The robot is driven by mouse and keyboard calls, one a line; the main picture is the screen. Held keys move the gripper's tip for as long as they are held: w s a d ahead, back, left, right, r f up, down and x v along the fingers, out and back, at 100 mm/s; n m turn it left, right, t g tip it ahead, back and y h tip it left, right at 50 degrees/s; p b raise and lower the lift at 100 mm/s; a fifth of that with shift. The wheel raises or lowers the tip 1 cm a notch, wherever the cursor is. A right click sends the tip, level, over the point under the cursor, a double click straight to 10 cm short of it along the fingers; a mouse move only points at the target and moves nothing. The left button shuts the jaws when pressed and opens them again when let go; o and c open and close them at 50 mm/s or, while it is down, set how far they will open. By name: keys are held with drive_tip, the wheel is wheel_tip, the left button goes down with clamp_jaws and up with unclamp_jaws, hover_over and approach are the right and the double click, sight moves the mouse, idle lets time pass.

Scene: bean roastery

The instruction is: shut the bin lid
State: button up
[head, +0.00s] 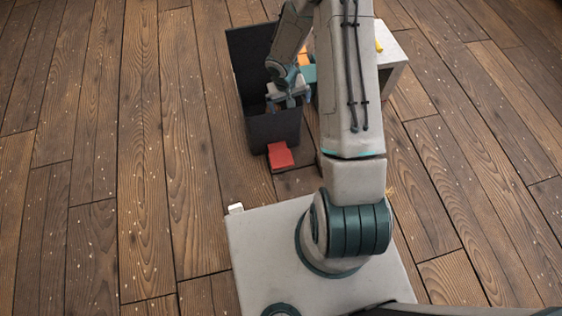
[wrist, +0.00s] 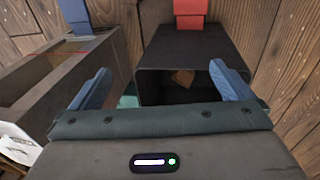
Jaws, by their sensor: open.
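The dark bin (head: 275,128) stands on the floor in front of my base, with a red pedal (head: 281,155) at its near foot. Its dark lid (head: 244,60) appears raised, standing up at the far side. In the wrist view the bin (wrist: 190,45) shows its open mouth, with a small brown thing (wrist: 183,77) inside; the red pedal (wrist: 190,14) is at the top. My gripper (head: 289,100) is open and empty above the bin's mouth, between the raised lid and the near rim. Both blue fingers show in the wrist view (wrist: 160,70). The lid cannot be made out there.
A pale table or stand (head: 392,50) is right of the bin, with a small yellow item (head: 379,45) on top. Orange (head: 303,58) and teal (head: 309,74) things sit between bin and stand, partly hidden by my arm. The wooden floor left of the bin is clear.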

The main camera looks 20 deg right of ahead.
drive_tip(key=y+b, duration=0.2)
drive_tip(key=b, duration=0.3)
hover_over(281, 159)
wheel_tip(281, 159, down, 20)
drive_tip(key=f, duration=0.1)
drive_tip(key=shift+g, duration=0.4)
wheel_tip(281, 159, down, 13)
drive_tip(key=b, duration=0.4)
drive_tip(key=shift+f+b, duration=0.1)
drive_tip(key=shift+b, duration=0.2)
